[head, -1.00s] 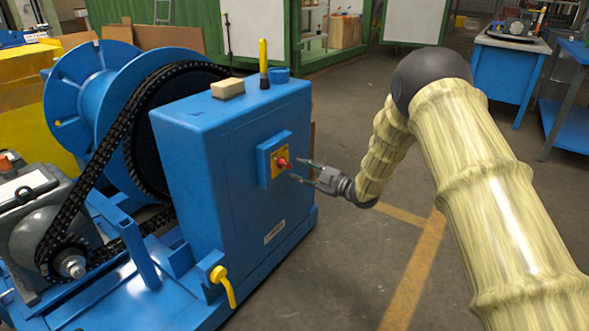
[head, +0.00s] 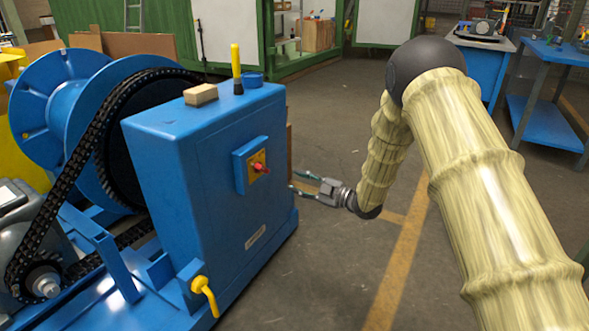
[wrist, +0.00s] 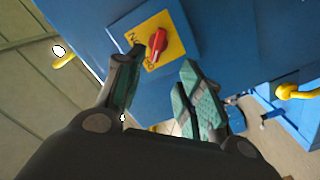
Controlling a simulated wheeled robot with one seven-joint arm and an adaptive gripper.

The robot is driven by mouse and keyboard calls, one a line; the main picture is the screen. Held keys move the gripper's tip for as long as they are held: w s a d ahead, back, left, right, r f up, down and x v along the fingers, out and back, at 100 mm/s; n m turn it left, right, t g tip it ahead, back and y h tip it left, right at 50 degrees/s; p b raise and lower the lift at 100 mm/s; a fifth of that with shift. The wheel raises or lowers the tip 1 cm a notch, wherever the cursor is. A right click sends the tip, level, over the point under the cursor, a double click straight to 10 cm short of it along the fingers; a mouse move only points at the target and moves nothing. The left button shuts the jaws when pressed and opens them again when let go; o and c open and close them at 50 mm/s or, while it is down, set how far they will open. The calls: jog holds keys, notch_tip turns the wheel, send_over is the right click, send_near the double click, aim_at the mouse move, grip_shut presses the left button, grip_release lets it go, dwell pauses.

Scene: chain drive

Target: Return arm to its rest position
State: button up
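My gripper (head: 303,184) is open and empty, to the right of the blue cabinet, with its fingers pointing left. In the wrist view its two fingers (wrist: 155,95) are spread apart with nothing between them. Beyond the fingertips is a red rotary switch (wrist: 158,42) on a yellow plate; it also shows in the head view (head: 262,168) on the cabinet's side. The fingers are apart from the switch in the head view. My arm is bent, with its covered links reaching in from the lower right.
The blue cabinet (head: 215,240) carries a tan block (head: 200,95), a yellow-handled tool (head: 236,70) and a blue round item (head: 253,80). A yellow lever (head: 205,290) sticks out low in front. A chain (head: 75,165) and blue reel stand left. Open floor lies around my arm; blue workbenches (head: 545,125) stand behind right.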

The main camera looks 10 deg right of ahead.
jog(key=s+d+f+m+h, duration=0.35)
jog(key=s+f+m, duration=0.35)
jog(key=f, duration=0.5)
jog(key=s+d+f+m+h, duration=0.2)
jog(key=s+f+m+h, duration=0.25)
jog(key=s+f, duration=0.65)
jog(key=s+d+f+m+g+h, duration=0.2)
jog(key=s+f, duration=0.2)
jog(key=s, duration=0.5)
jog(key=s+d+f+m+g+h, duration=0.1)
jog(key=s+f+m+g+h, duration=0.2)
jog(key=s, duration=0.7)
jog(key=s+d+f+m+g, duration=0.2)
jog(key=s+f, duration=0.4)
jog(key=s, duration=0.3)
jog(key=s+d+r+m+g+h, duration=0.15)
jog(key=s+g, duration=0.25)
jog(key=s, duration=0.9)
notch_tip(320, 180, up, 29)
jog(key=p, duration=2.9)
